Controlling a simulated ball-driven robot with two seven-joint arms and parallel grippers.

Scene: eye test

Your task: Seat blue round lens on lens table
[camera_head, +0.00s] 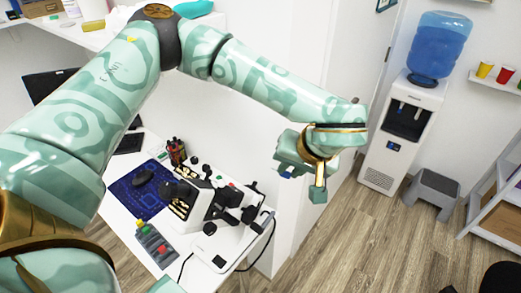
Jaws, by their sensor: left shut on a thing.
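My left gripper (303,181) hangs in the air to the right of the desk, beyond its right edge in the picture. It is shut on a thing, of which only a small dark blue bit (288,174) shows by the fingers. I take this for the blue round lens, but its outline is mostly hidden. A white and black instrument (215,208) stands on the desk, left of and below the gripper in the picture. Its lens table cannot be clearly made out at this size. The gripper is apart from the instrument. My right gripper is not seen.
A water cooler (400,135) and a grey step stool (433,190) stand at the right. Floor between is clear.

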